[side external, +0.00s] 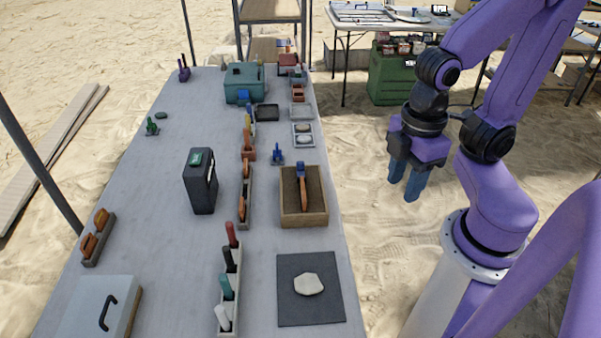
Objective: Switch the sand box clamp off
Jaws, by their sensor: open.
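The sand box (286,219) is a wooden tray of brown sand at the right side of the table. A clamp-like piece with an orange body and a blue part at its far end (303,186) is in it. I cannot tell whether this clamp is on or off. My gripper (404,190) has two blue fingers pointing down. It is open and empty, off the table's right edge, to the right of the sand box and apart from it.
A dark mat (330,312) with a pale stone (308,284) lies nearer than the sand box. A black box (200,182) stands to its left. A holder of coloured pens (227,292) and a narrow tray (244,205) lie between. Bare table shows at left.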

